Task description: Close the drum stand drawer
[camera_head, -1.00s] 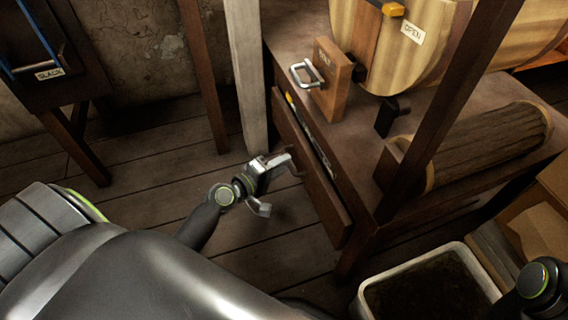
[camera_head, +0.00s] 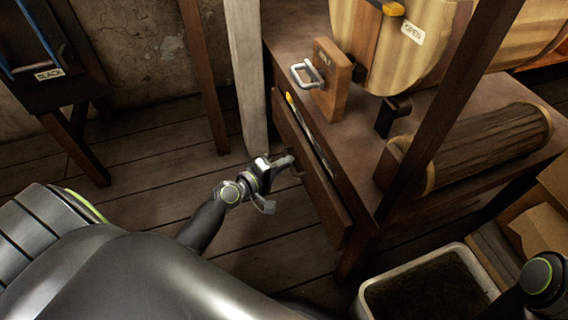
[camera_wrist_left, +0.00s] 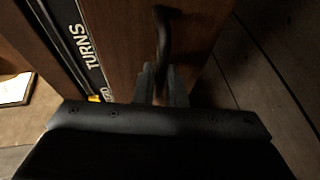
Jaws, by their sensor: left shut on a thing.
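The drum stand drawer (camera_head: 318,185) is a dark wooden drawer in the side of the stand (camera_head: 362,135). It is partly open, with a narrow gap behind its front panel showing a dark strip and something yellow inside. My left gripper (camera_head: 287,164) is at the drawer front, shut on its dark handle. In the left wrist view, the fingers (camera_wrist_left: 161,86) close around the lower part of the curved handle (camera_wrist_left: 163,38). The strip in the drawer (camera_wrist_left: 84,42) reads "TURNS" there. My right gripper is out of view; only part of that arm shows at lower right.
The drum (camera_head: 420,55) with an "OPEN" label and a block with a metal handle (camera_head: 307,72) are on the stand. A slatted wooden roller (camera_head: 480,145) lies at right. A pale bin (camera_head: 370,300) stands below. The plank floor left of the drawer is clear.

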